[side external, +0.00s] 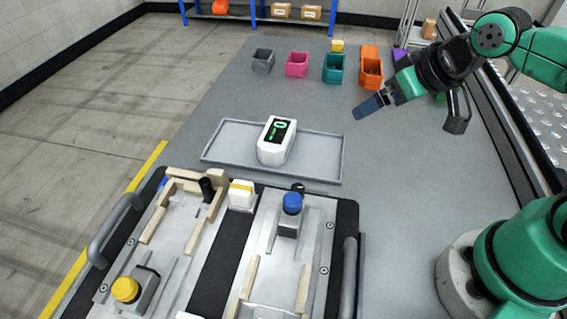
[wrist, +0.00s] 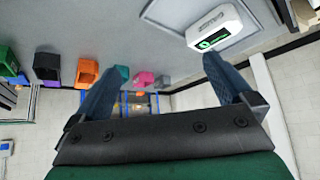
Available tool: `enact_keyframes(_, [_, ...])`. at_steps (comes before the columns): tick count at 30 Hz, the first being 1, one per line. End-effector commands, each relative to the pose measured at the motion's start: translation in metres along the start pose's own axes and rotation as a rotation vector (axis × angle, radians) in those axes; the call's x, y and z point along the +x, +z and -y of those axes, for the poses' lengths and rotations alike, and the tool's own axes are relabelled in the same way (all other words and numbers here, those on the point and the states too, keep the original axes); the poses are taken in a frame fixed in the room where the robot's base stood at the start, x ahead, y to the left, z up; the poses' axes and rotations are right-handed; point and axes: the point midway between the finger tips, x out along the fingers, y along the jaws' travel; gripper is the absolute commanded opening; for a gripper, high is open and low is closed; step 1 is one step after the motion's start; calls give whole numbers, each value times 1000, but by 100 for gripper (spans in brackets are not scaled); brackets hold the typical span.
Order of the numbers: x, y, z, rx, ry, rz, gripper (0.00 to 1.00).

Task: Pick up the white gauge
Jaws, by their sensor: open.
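The white gauge (side external: 276,140) has a black screen with green marks. It sits on a grey tray (side external: 224,144) in the middle of the table in the side view. In the wrist view the gauge (wrist: 214,28) is at the top, beyond the tip of the right finger. My gripper (side external: 368,108) is up and to the right of the gauge in the side view, apart from it. In the wrist view its two blue fingers (wrist: 160,78) are spread, with nothing held between them.
Grey (side external: 263,61), pink (side external: 298,65), teal (side external: 334,68) and orange (side external: 371,72) bins stand along the table's far side. A pallet fixture (side external: 222,272) with wooden rails, a blue knob and a yellow knob fills the near side. The table right of the tray is clear.

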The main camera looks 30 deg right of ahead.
Motion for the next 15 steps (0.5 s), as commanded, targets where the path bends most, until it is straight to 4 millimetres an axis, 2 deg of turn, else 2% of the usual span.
enact_keyframes(8, [0,-5,2,-61,-5,16,100])
enact_keyframes(11, [1,-17,8,-221,-21,59,100])
enact_keyframes(15, [11,-43,21,-592,-80,151,100])
